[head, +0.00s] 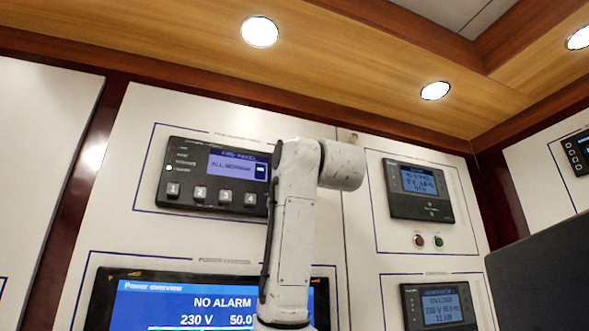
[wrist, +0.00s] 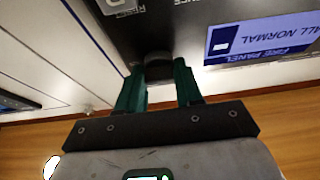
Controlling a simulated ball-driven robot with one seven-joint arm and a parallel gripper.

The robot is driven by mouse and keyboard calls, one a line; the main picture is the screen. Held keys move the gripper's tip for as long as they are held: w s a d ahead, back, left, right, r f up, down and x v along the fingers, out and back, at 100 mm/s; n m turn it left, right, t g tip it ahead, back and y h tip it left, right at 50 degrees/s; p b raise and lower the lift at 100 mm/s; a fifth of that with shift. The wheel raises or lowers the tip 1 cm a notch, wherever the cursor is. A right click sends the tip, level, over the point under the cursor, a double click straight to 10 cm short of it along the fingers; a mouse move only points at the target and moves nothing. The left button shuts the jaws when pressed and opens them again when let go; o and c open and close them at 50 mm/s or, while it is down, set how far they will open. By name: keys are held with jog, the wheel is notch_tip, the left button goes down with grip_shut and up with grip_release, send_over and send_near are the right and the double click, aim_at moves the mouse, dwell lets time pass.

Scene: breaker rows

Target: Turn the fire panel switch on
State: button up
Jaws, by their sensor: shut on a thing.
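The fire panel (head: 232,196) is a dark unit on the white wall, with a blue screen reading "ALL NORMAL" and numbered buttons. Its right end is behind my arm in the head view. In the wrist view the panel (wrist: 200,18) appears upside down, with its screen (wrist: 262,38) at the right. The fire panel switch (wrist: 158,66) is a dark knob on the panel face. My gripper (wrist: 157,82) has its two green fingers on either side of the knob, shut on it. The gripper is hidden in the head view. The switch's exact setting cannot be told.
Below the fire panel is a large power overview screen (head: 185,303). To the right are a smaller dark meter (head: 418,190) with red and green buttons beneath, and another meter (head: 438,304). A dark grey surface (head: 545,270) fills the lower right.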

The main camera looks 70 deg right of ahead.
jog(key=shift+f, duration=0.15)
jog(key=o, duration=1)
jog(key=b+v, duration=0.4)
jog(key=v, duration=0.6)
jog(key=shift+s+a, duration=0.25)
jog(key=shift+a, duration=0.1)
